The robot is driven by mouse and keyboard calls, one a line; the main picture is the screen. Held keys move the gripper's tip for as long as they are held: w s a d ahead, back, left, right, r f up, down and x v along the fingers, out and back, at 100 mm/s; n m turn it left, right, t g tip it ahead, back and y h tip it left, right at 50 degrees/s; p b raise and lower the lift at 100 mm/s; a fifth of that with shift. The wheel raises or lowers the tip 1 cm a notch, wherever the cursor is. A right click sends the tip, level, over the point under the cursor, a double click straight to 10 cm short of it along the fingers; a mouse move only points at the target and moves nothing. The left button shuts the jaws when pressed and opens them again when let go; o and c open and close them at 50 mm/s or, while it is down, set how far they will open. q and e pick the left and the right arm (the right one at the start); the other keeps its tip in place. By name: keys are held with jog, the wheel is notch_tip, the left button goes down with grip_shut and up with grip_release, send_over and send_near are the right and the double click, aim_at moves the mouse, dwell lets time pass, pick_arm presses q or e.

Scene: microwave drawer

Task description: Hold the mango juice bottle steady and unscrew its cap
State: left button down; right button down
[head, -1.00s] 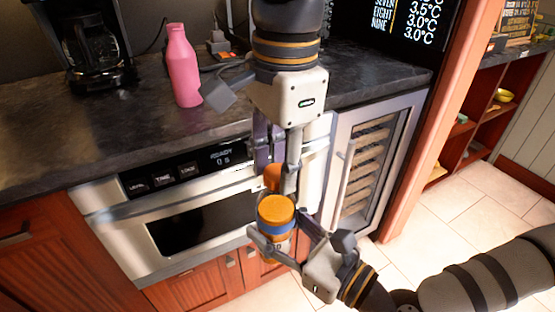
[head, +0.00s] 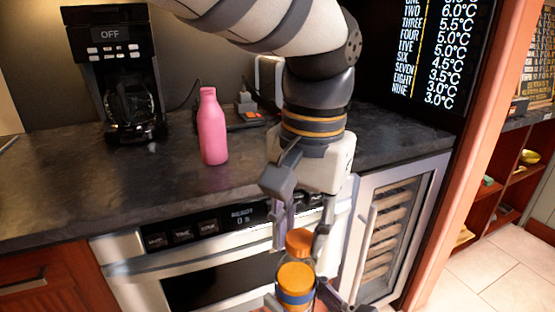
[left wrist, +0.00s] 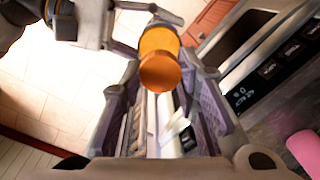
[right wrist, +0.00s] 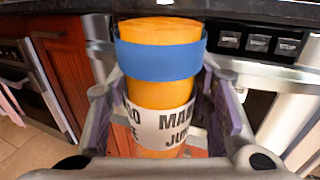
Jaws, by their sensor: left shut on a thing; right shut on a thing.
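The mango juice bottle (head: 295,287) is orange with a blue band near its top and a white label. It stands upright in my right gripper (right wrist: 165,125), which is shut on its body; in the head view the lower bottle and most of this gripper are cut off. My left gripper (head: 299,238) points down and is shut on the orange cap (head: 299,241). In the left wrist view the cap (left wrist: 160,73) partly covers the bottle (left wrist: 159,40).
A steel microwave drawer (head: 130,262) is under the dark counter (head: 60,200), behind the bottle. A pink bottle (head: 212,130) and a coffee maker (head: 128,85) stand on the counter. A glass-door cooler (head: 395,215) is to the right.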

pick_arm(q)
jog(key=shift+r, duration=1.05)
